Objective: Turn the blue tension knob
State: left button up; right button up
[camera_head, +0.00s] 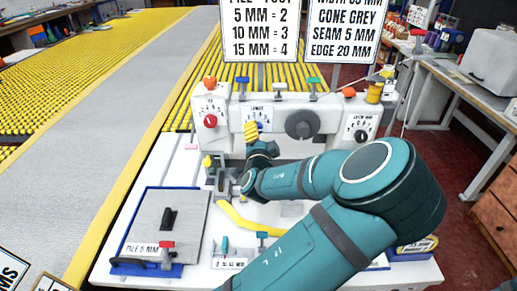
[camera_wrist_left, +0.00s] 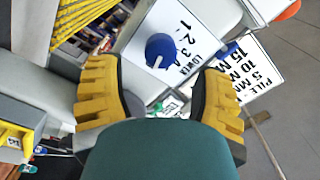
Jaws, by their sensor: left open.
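The blue tension knob (camera_wrist_left: 160,50) sits on a white plate with the numbers 1, 2, 3 and the word LOWER. In the left wrist view it lies ahead of and between the yellow fingers of my left gripper (camera_wrist_left: 158,75), which are spread wide with nothing between them. In the head view my left gripper (camera_head: 251,132) is at the front of the white machine (camera_head: 285,108), just before the LOWER plate, and its fingers cover much of the knob. A gap to the knob shows in the wrist view. My right gripper is not in view.
A grey plate with a blue edge (camera_head: 190,225) lies front left.

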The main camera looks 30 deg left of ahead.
pick_arm(q)
jog(key=v, duration=0.7)
jog(key=shift+s+d, duration=0.15)
jog(key=shift+s, duration=0.05)
